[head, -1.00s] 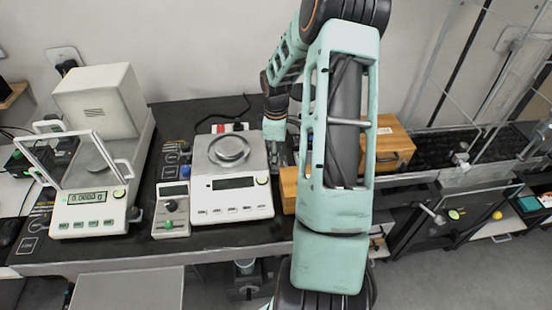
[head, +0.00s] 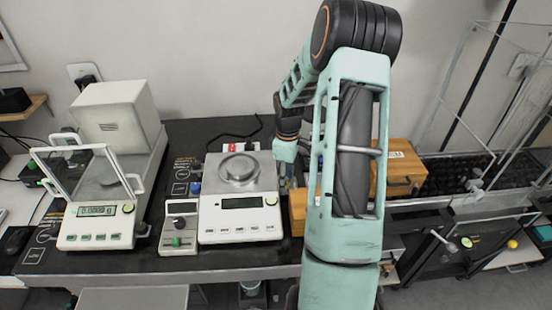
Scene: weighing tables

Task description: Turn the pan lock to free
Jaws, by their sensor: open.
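A white top-pan balance (head: 219,222) with a round metal pan (head: 239,168) and a dark display stands on the dark table. A blue knob (head: 195,187) shows at its left side, and a red part (head: 230,147) with a white label lies behind it. I cannot tell for sure which part is the pan lock. A small grey box (head: 181,208) with a green knob (head: 177,241) stands left of the balance. My gripper (head: 289,180) hangs just right of the balance, open, with its fingers small and partly hidden. It appears apart from the knobs.
Another balance (head: 97,226) with an open glass draft shield and a lit display stands at the left. A wooden box (head: 404,177) is partly behind my arm. Clear-walled frames (head: 497,95) stand at the right. The table's front edge is clear.

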